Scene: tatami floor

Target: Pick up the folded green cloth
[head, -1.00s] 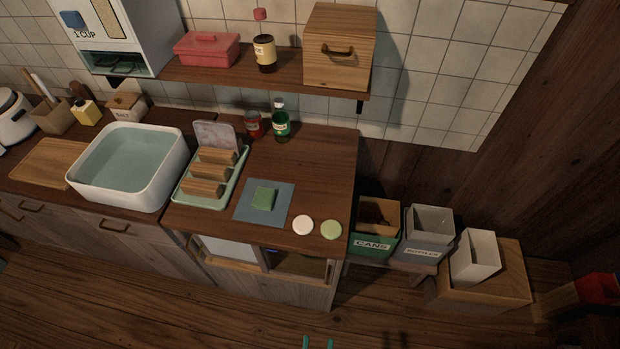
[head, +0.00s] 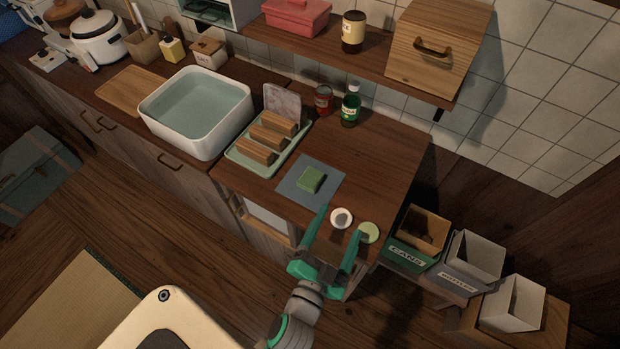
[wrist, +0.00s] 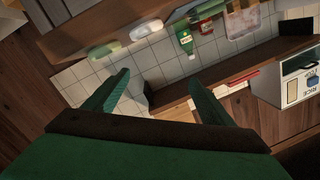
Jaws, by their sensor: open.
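The folded green cloth (head: 310,180) lies on a flat blue-grey mat (head: 293,192) on the wooden counter. In the head view my gripper (head: 341,225) is open and empty, with its two green fingers apart near the counter's front edge. It is nearer to the camera than the cloth and to its lower right. In the wrist view the fingers (wrist: 158,85) also stand apart with nothing between them. I cannot make out the cloth in the wrist view.
A white disc (head: 341,217) and a pale green disc (head: 368,232) are near my fingers. A green rack with wooden blocks (head: 238,160) stands left of the mat. A red jar (head: 323,100) and green bottle (head: 349,111) stand behind. The counter's right side is clear.

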